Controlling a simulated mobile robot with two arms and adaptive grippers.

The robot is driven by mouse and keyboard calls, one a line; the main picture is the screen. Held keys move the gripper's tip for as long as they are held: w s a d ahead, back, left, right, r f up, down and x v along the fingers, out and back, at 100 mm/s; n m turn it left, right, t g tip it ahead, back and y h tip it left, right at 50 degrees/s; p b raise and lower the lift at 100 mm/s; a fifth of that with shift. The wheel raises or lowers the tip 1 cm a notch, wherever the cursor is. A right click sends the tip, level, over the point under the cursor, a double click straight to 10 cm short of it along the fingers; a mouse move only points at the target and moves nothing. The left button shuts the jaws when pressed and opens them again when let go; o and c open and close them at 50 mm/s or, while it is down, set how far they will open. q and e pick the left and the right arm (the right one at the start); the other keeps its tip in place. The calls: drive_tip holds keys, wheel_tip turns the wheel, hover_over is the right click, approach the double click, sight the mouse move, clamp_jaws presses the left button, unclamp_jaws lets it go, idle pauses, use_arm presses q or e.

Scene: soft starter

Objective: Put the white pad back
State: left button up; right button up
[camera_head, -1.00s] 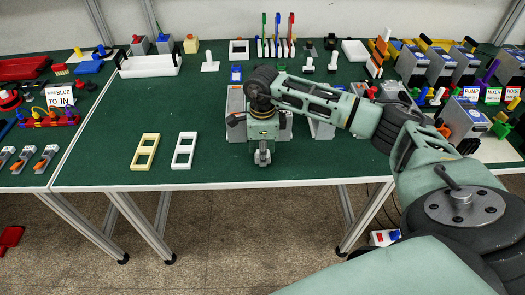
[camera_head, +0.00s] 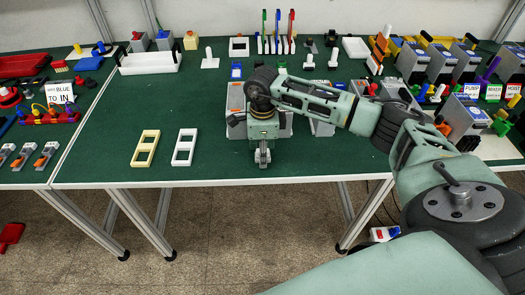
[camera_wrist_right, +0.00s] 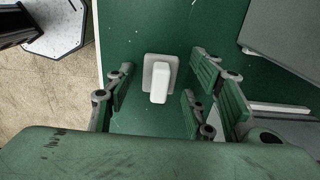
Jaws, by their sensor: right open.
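A white pad with a square base and an upright block-like handle (camera_wrist_right: 159,82) stands on the green table in the right wrist view. My right gripper (camera_wrist_right: 163,92) is open above it, with fingers on both sides of the pad and gaps showing between them and the handle. In the head view my right gripper (camera_head: 262,155) points down near the front edge of the table, in front of a grey box (camera_head: 236,101); the pad below it is hidden there. My left gripper is not in view.
A yellow frame (camera_head: 145,148) and a white frame (camera_head: 184,147) lie left of the gripper. Similar white handled pieces (camera_head: 209,59) stand farther back. Grey device boxes (camera_head: 462,122) crowd the right. The green table (camera_head: 130,105) is clear at middle left.

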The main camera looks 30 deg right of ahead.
drive_tip(key=shift+r, duration=0.25)
wheel_tip(320, 180, up, 12)
drive_tip(key=b, duration=0.2)
drive_tip(key=shift+b, duration=0.4)
drive_tip(key=shift+f, duration=0.1)
